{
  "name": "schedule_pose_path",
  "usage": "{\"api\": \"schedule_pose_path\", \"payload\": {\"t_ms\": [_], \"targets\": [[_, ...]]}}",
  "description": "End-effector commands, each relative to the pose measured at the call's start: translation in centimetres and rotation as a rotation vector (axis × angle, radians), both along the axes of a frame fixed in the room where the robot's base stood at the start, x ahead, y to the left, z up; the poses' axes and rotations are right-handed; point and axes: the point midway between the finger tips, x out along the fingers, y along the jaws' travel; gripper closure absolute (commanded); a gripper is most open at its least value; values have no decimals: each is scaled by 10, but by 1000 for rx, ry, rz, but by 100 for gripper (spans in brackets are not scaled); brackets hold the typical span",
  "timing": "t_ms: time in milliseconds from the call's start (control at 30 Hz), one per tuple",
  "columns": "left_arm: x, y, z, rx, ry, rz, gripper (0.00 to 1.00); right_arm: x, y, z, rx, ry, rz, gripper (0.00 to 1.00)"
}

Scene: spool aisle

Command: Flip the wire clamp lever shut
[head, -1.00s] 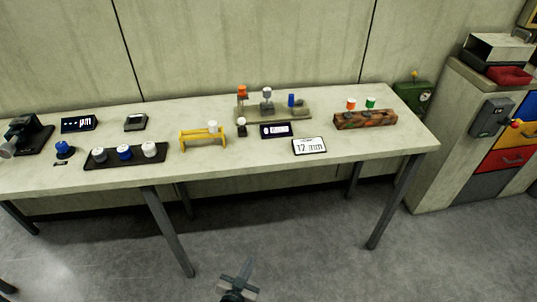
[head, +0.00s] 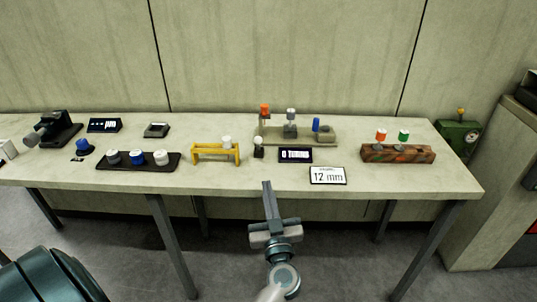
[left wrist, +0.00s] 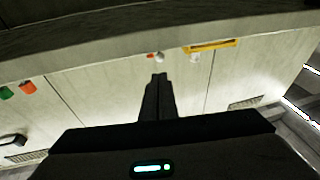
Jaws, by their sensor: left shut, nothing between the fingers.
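A grey fixture (head: 325,138) stands at the back of the table, with an orange-topped post (head: 265,112), a grey-topped post (head: 291,117) and a blue upright piece (head: 316,124). I cannot tell for sure which part is the wire clamp lever. My left gripper (head: 267,186) is shut and empty, in front of the table's front edge and apart from the fixture. In the left wrist view its shut fingers (left wrist: 158,90) point toward the table's edge. My right gripper is not in view.
The table (head: 230,185) also holds a yellow stand (head: 215,152), a dark tray (head: 138,162) with several knobs, a turns display (head: 295,155), a 12 mm card (head: 328,175) and a brown block (head: 398,154). A green box (head: 458,138) stands beyond the table's right end.

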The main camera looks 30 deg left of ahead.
Motion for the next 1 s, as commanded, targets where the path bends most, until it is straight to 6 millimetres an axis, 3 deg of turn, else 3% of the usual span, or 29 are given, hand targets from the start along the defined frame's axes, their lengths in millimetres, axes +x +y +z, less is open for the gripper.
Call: {"api": "schedule_pose_path", "payload": {"t_ms": [533,1000], "targets": [[11,9,4,2,-2,-2,100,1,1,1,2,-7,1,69],[65,60,22,5,-1,-1,100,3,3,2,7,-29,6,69]]}}
